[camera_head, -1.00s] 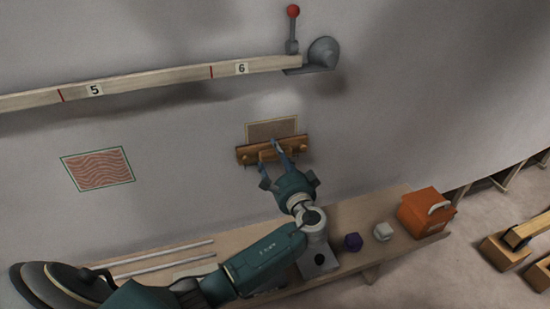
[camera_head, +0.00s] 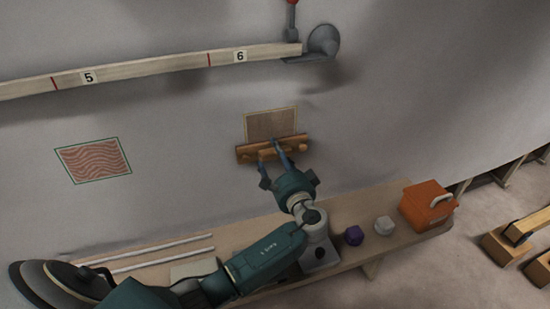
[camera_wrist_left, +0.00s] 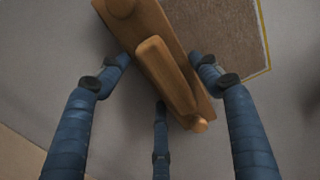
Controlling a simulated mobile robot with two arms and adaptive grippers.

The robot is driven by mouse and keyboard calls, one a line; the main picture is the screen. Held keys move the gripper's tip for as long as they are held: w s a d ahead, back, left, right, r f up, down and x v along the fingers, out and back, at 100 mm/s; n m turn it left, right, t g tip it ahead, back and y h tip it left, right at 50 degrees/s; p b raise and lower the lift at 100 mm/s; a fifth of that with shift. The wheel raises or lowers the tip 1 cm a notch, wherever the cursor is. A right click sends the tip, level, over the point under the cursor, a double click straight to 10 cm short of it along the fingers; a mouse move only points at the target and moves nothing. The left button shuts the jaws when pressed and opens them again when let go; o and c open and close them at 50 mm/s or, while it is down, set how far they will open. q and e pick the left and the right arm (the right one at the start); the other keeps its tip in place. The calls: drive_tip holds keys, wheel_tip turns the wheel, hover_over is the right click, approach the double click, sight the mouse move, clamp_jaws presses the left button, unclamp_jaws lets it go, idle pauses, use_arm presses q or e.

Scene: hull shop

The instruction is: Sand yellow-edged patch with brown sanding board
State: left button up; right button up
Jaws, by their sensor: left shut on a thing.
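The yellow-edged patch (camera_head: 270,123) is a brown rectangle on the grey hull wall. Its upper part shows above the brown sanding board (camera_head: 243,154), which covers its lower edge. In the left wrist view the patch (camera_wrist_left: 222,32) shows its brown face and yellow edge beside the board (camera_wrist_left: 135,40). My left gripper (camera_head: 275,153) is shut on the board's raised middle grip (camera_wrist_left: 165,72), with blue fingers on both sides of it. Whether the board touches the wall I cannot tell. My right gripper is not in view.
A green-edged patch with wavy red lines (camera_head: 93,160) is on the wall at left. A numbered batten (camera_head: 150,67) runs above. The bench (camera_head: 375,240) below holds an orange box (camera_head: 427,208), a purple piece (camera_head: 353,236), a white piece (camera_head: 383,226) and pale rods (camera_head: 160,250).

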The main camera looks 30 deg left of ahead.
use_arm(q)
drive_tip(key=shift+s+d, duration=0.1)
drive_tip(key=shift+s+d, duration=0.25)
drive_tip(key=shift+d, duration=0.1)
drive_tip(key=p+v, duration=0.1)
drive_tip(key=v, duration=0.3)
drive_tip(key=shift+d+r, duration=0.1)
drive_tip(key=shift+s+d+p, duration=0.3)
drive_tip(key=shift+s+d, duration=0.05)
drive_tip(key=shift+p+v, duration=0.4)
drive_tip(key=shift+v, duration=2.05)
drive_tip(key=shift+p+v, duration=0.3)
drive_tip(key=shift+v, duration=1.7)
